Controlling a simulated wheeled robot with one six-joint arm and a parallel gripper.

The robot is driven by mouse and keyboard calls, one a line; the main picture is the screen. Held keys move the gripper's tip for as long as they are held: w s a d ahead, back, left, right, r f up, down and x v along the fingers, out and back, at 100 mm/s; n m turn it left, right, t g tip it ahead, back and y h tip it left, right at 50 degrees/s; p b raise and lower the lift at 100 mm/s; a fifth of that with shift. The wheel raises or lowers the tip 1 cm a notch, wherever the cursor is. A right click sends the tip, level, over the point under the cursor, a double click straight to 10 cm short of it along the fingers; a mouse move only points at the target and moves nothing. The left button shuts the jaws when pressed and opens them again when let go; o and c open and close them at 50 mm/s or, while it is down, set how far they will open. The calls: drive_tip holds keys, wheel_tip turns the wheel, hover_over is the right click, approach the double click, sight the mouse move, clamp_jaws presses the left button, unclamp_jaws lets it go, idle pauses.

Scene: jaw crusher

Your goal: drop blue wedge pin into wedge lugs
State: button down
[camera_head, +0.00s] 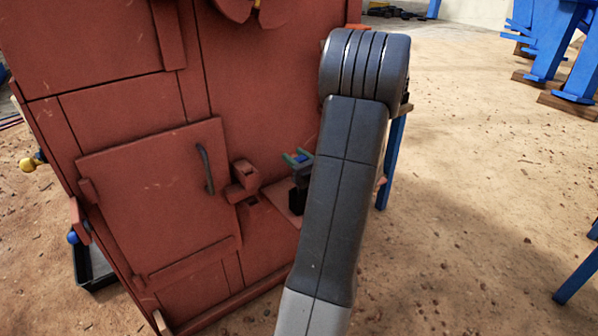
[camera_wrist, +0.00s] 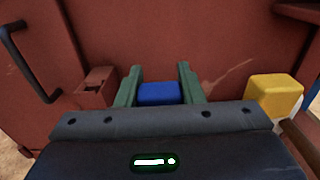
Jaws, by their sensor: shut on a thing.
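The blue wedge pin (camera_wrist: 158,93) sits between the two green fingers of my gripper (camera_wrist: 160,78) in the wrist view, and its blue top shows there. In the head view, my gripper (camera_head: 298,157) is in front of the red crusher wall, with a small blue patch between its fingers. A red lug block (camera_head: 243,178) with a dark opening in its top stands out from the wall, left of my gripper and apart from it. The lug block also shows in the wrist view (camera_wrist: 97,84), left of the fingers. The pin's lower end is hidden.
A red door (camera_head: 155,200) with a dark handle (camera_head: 206,168) is left of the lug block. A yellow block (camera_wrist: 275,94) is close to my gripper's right in the wrist view. A dark tray (camera_head: 95,268) is at the crusher's lower left. Open sandy ground lies right.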

drive_tip(key=shift+r+p, duration=2.8)
drive_tip(key=shift+r, duration=3.65)
drive_tip(key=p+v, duration=0.1)
drive_tip(key=v, duration=1.1)
drive_tip(key=shift+r, duration=0.4)
